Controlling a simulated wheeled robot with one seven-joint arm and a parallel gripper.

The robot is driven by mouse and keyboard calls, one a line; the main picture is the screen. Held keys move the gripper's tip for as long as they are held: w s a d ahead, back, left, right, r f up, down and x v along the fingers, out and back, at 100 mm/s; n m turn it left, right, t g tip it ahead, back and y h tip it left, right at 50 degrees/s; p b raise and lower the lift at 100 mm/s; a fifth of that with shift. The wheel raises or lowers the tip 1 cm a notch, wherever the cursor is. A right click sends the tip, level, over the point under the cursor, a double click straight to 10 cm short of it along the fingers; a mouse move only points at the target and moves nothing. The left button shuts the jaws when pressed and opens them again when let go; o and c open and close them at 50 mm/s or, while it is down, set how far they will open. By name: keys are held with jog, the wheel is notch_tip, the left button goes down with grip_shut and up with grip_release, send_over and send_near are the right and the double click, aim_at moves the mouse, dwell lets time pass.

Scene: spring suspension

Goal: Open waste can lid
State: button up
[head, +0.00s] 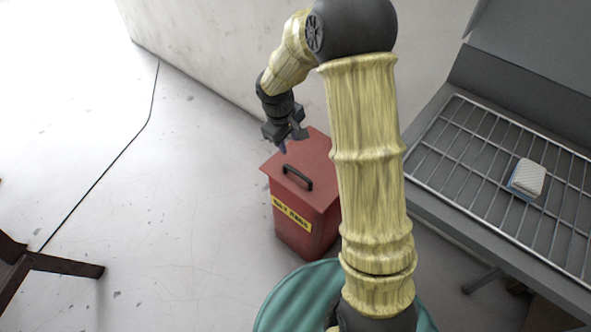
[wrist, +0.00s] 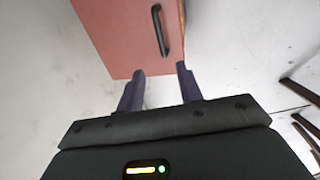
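The waste can (head: 305,227) is a red box with a yellow label on its front. It stands on the floor, left of my arm in the head view. Its flat red lid (head: 318,160) is shut and carries a black bar handle (head: 297,177). In the wrist view the lid (wrist: 120,35) is at the top, with the handle (wrist: 160,30) beyond my fingertips. My gripper (wrist: 160,70) is open, with its two dark fingers apart and nothing between them. In the head view my gripper (head: 282,148) hangs above the lid's left back edge, apart from the handle.
A grey unit with a wire rack (head: 480,150) stands at the right, with a white and blue sponge-like block (head: 527,178) on it. A pale wall (head: 215,50) runs behind the can. A brown wooden piece (head: 60,264) is at the lower left.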

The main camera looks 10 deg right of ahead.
aim_at(297, 172)
jog(key=d+f+b, duration=0.1)
jog(key=f, duration=0.4)
jog(key=w+f+b, duration=0.1)
jog(key=f, duration=0.5)
jog(key=w+d+f+b, duration=0.1)
jog(key=f+b, duration=0.1)
jog(key=f, duration=0.3)
jog(key=shift+d+f, duration=0.2)
jog(key=shift+d, duration=0.15)
jog(key=shift+s, duration=0.1)
grip_shut()
jog(key=shift+r, duration=0.1)
